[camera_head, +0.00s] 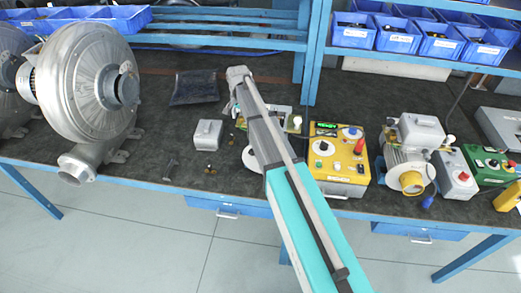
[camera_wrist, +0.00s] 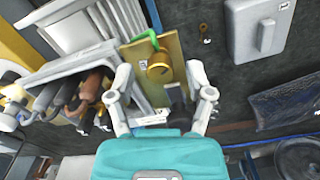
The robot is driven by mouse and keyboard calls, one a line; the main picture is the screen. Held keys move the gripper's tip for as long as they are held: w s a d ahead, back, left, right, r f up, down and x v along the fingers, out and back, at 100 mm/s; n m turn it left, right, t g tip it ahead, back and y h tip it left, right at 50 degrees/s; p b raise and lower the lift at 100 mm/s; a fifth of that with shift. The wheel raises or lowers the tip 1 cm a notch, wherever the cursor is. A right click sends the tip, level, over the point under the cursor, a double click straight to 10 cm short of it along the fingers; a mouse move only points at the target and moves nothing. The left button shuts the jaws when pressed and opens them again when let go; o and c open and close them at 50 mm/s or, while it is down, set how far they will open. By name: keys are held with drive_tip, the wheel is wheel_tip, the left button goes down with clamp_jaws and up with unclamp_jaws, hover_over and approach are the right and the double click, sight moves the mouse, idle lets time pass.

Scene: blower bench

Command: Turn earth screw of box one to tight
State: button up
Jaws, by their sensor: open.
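In the wrist view, a round brass screw head (camera_wrist: 159,68) stands on a brass-coloured plate (camera_wrist: 172,48), with a green wire (camera_wrist: 139,97) beside it. I take this as the earth screw. My gripper (camera_wrist: 158,78) is open, with one finger on each side of the plate and the screw between them. No finger visibly touches the screw. An open pale box (camera_wrist: 50,72) with brown and grey terminals or leads lies left of the plate. Whether it is box one cannot be read. In the head view my arm hides most of this spot.
A grey box or lid (camera_head: 208,134) lies left of my arm. A yellow control unit (camera_head: 337,158) and a motor (camera_head: 405,165) stand to the right. A large blower (camera_head: 85,85) is at the left. A dark pouch (camera_head: 194,87) lies behind. Blue bins (camera_head: 398,33) line the shelf.

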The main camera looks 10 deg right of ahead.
sight(241, 118)
drive_tip(key=n, duration=0.6)
drive_tip(key=shift+n, duration=0.3)
drive_tip(key=n, duration=1.2)
drive_tip(key=shift+n, duration=0.4)
drive_tip(key=n, duration=0.7)
wheel_tip(241, 118, up, 14)
drive_tip(key=p, duration=1.4)
drive_tip(key=s+d+f+m+b, duration=0.4)
drive_tip(key=s+f+m+b, duration=0.5)
drive_tip(key=s, duration=0.5)
drive_tip(key=s+d+f+m+b, duration=0.4)
drive_tip(key=s+f+m+b, duration=0.5)
drive_tip(key=s+f+b, duration=0.4)
drive_tip(key=shift+s+f+m+b, duration=0.4)
drive_tip(key=shift+s, duration=0.55)
